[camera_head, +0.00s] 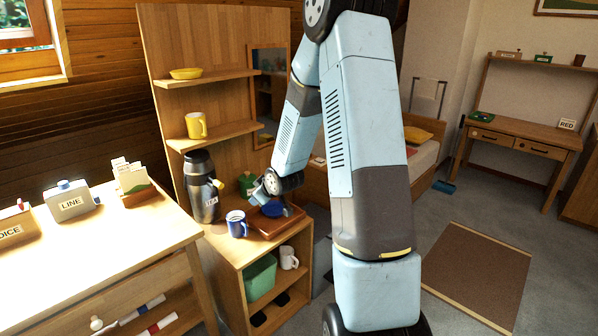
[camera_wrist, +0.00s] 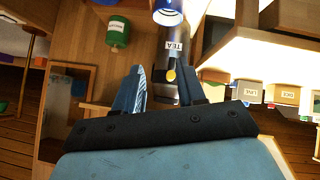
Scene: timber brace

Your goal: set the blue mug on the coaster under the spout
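The blue mug (camera_head: 236,223) stands upright on the cabinet top, just right of the dark flask marked TEA (camera_head: 203,190). The flask has a yellow spout (camera_head: 218,184). In the wrist view the mug (camera_wrist: 168,12) is cut by the top edge, and the flask's yellow spout (camera_wrist: 171,76) shows between my fingers in the picture. My gripper (camera_wrist: 160,85) has its two fingers apart with nothing between them. In the head view my gripper (camera_head: 262,194) is above the cabinet, right of the mug and apart from it. I cannot make out the coaster.
A brown wooden tray (camera_head: 276,226) lies right of the mug, with a dark blue round shape over it that I cannot identify. A green canister (camera_wrist: 118,33) stands behind. Shelves above hold a yellow mug (camera_head: 196,125) and a yellow bowl (camera_head: 186,73).

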